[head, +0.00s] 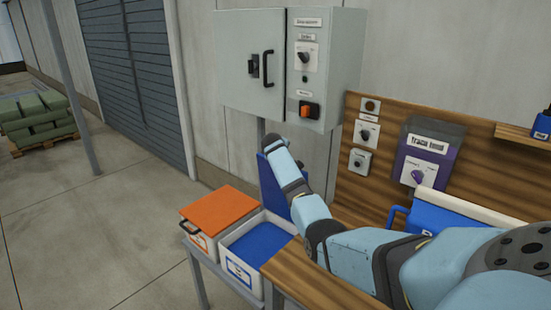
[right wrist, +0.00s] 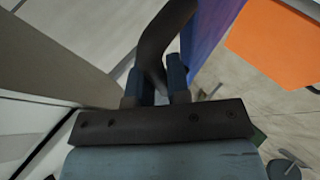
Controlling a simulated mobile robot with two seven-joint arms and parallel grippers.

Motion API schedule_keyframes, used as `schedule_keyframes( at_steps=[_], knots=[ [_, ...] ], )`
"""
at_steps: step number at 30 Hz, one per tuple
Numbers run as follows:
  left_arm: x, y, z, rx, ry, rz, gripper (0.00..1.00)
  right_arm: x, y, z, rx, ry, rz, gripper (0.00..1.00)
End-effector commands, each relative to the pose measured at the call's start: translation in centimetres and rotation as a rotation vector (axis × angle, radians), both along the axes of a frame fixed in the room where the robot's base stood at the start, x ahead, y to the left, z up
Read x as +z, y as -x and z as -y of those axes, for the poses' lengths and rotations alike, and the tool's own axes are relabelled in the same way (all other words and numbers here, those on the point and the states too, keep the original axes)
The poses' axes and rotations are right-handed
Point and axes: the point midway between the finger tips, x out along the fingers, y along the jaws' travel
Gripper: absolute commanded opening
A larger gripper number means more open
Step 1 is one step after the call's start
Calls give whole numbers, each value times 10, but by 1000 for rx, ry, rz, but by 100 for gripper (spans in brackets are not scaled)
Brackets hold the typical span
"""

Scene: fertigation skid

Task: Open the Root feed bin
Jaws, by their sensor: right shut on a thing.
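A white bin (head: 240,272) with a blue-and-white label too small to read stands open, with a flat blue surface inside. A blue lid panel (head: 268,183) stands upright at its back edge, partly hidden by my right arm; the blue panel also shows in the right wrist view (right wrist: 208,38). My right gripper (head: 272,148) is at the top of this panel. In the right wrist view its fingers (right wrist: 157,84) are shut on a dark curved handle (right wrist: 165,38) beside the panel. I cannot read which bin is the Root feed bin. My left gripper is not in view.
A bin with a closed orange lid (head: 220,210) stands left of the open bin. A grey cabinet (head: 245,62) hangs behind. A wooden panel (head: 385,190) with knobs and a purple hopper (head: 428,155) is at right.

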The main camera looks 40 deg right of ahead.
Motion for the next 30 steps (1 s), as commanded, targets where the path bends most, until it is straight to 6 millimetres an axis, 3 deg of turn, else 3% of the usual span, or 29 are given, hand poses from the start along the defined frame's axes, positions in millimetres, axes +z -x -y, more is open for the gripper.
schedule_keyframes(
  at_steps=[11,12,15,25,30],
  knots=[
    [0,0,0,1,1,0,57,0,0,2,0,1,-1,0],
    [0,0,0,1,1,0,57,0,0,2,0,1,-1,19],
    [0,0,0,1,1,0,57,0,0,2,0,1,-1,41],
    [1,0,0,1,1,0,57,1,0,0,0,1,0,41],
    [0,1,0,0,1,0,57,11,6,-9,0,4,1,41]
  ],
)
